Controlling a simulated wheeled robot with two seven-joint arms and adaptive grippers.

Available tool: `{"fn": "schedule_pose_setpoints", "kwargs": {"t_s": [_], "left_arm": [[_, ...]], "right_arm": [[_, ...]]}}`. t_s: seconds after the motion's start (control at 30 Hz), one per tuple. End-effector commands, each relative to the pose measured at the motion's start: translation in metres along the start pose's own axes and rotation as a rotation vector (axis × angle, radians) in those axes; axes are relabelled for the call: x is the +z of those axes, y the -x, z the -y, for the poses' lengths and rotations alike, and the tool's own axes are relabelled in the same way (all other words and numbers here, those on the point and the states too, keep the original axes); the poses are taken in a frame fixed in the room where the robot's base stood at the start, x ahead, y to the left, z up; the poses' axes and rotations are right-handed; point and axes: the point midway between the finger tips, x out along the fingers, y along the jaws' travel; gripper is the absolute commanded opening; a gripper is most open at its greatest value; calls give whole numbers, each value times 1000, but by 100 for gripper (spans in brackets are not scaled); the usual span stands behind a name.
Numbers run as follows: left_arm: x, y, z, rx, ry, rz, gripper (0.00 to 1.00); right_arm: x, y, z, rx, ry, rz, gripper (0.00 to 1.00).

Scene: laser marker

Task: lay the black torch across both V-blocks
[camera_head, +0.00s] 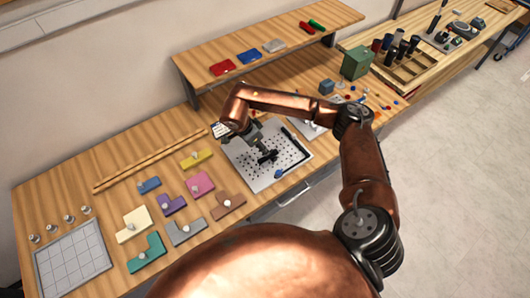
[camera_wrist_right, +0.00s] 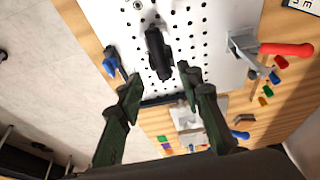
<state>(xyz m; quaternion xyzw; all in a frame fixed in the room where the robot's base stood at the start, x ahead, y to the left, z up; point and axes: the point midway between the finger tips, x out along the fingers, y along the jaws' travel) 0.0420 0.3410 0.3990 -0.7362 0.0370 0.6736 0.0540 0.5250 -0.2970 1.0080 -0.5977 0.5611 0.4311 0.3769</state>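A perforated light-grey plate (camera_head: 240,158) lies on the bench, and it also shows in the right wrist view (camera_wrist_right: 205,20). A dark elongated object (camera_wrist_right: 158,55), which looks like the black torch, is over this plate. In the head view it is a small black shape (camera_head: 268,157) just below my right gripper (camera_head: 260,147). In the right wrist view my right gripper (camera_wrist_right: 159,74) is open, its two fingers apart on either side of the dark object's near end, with no visible contact. I cannot make out the V-blocks beneath it. My left gripper is not in view.
A red-handled clamp (camera_wrist_right: 285,48) and a blue-handled part (camera_wrist_right: 110,65) stand at the plate's sides. A dark bar (camera_wrist_right: 165,99) runs along one edge. Flat coloured pieces with knobs, such as a pink one (camera_head: 200,184), lie left of the plate. A raised shelf (camera_head: 290,55) stands behind.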

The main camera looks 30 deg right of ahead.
Motion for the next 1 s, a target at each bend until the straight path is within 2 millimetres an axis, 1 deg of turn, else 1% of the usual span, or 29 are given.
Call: {"fn": "schedule_pose_setpoints", "kwargs": {"t_s": [0.03,0.1,0.2,0.3,0.5,1.0], "left_arm": [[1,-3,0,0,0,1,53],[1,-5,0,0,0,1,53],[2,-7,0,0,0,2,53],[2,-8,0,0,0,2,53],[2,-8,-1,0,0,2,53],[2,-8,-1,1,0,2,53]], "right_arm": [[0,10,1,-4,0,0,34],[0,23,1,-3,0,-1,34],[0,36,0,-2,0,-1,34],[0,45,0,0,-1,-1,34],[0,51,0,1,-1,-1,34],[0,50,0,1,0,0,34]]}}
